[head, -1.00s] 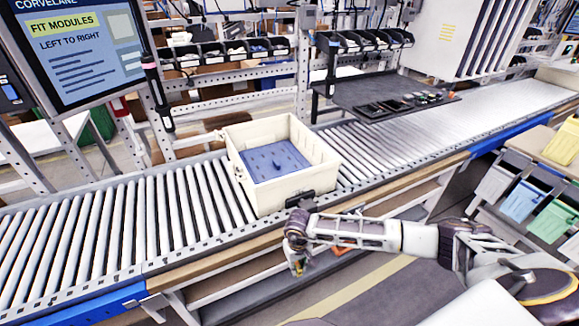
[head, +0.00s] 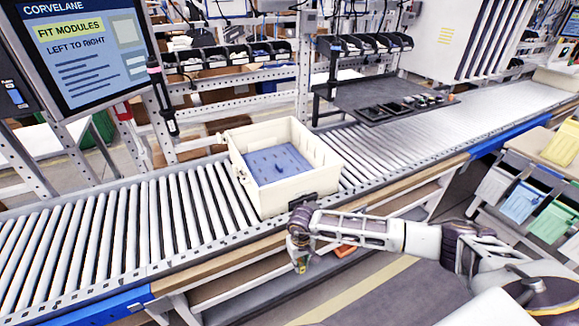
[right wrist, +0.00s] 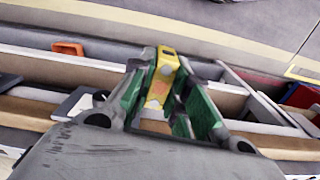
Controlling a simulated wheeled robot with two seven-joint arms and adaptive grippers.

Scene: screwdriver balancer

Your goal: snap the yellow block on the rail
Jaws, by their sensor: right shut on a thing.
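My right gripper (head: 300,264) hangs in front of the conveyor's near edge, below and in front of the cream crate. It is shut on the yellow block (right wrist: 163,72), which sits between the green-lined fingers in the right wrist view. In the head view the block shows only as a small yellow patch at the fingertips. The cream crate (head: 303,186) stands on the rollers with a blue panel (head: 275,167) inside it. I cannot make out a rail for sure. My left gripper is not in view.
The roller conveyor (head: 110,228) runs across the scene, with free rollers on both sides of the crate. Shelves lie below its near edge, with an orange item (right wrist: 68,48) there. A dark tray (head: 385,95) stands behind. Colored bins (head: 520,202) stand at the right.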

